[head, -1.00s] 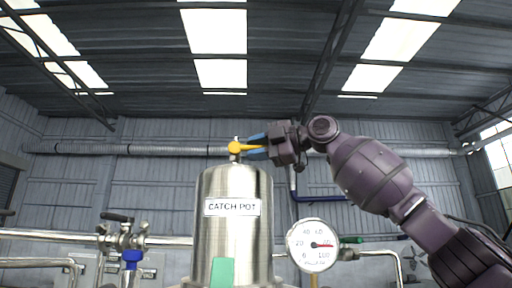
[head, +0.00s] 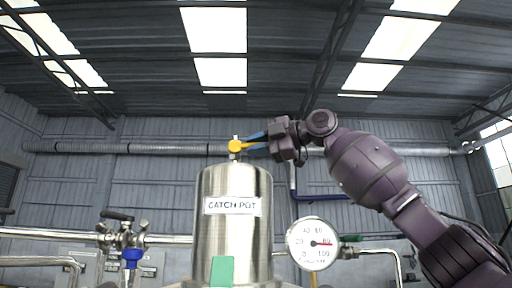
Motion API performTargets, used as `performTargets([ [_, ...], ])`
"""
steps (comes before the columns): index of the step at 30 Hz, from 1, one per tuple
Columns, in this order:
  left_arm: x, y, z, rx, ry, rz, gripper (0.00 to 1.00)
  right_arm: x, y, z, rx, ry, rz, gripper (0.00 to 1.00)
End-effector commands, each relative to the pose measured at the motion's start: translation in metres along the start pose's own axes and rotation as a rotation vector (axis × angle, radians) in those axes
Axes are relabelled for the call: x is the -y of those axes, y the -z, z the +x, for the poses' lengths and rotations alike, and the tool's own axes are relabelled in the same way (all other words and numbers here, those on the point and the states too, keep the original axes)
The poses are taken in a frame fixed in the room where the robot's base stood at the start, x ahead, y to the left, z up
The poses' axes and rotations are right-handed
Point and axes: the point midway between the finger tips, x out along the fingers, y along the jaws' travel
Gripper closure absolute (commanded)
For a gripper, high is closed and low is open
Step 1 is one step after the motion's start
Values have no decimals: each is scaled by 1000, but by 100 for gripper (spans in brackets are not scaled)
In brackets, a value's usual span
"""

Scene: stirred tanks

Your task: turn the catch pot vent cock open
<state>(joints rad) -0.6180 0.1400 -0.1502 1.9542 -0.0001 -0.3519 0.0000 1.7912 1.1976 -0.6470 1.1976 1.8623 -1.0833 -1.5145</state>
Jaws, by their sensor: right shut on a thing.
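The catch pot (head: 234,243) is a steel cylinder with a "CATCH POT" label, standing upright at the centre of the head view. On top of it sits the vent cock with a yellow handle (head: 237,147) that points to the right. The fingers partly cover the handle. My left gripper is not in view.

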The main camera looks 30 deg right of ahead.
Motion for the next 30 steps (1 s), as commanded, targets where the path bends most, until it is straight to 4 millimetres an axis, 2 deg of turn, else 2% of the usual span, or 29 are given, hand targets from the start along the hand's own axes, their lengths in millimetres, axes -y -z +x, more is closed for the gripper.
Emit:
performTargets([
  [18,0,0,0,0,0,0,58,-20,6,3,71,342,-140,100],
  [30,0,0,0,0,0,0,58,-25,8,5,101,478,-196,100],
])
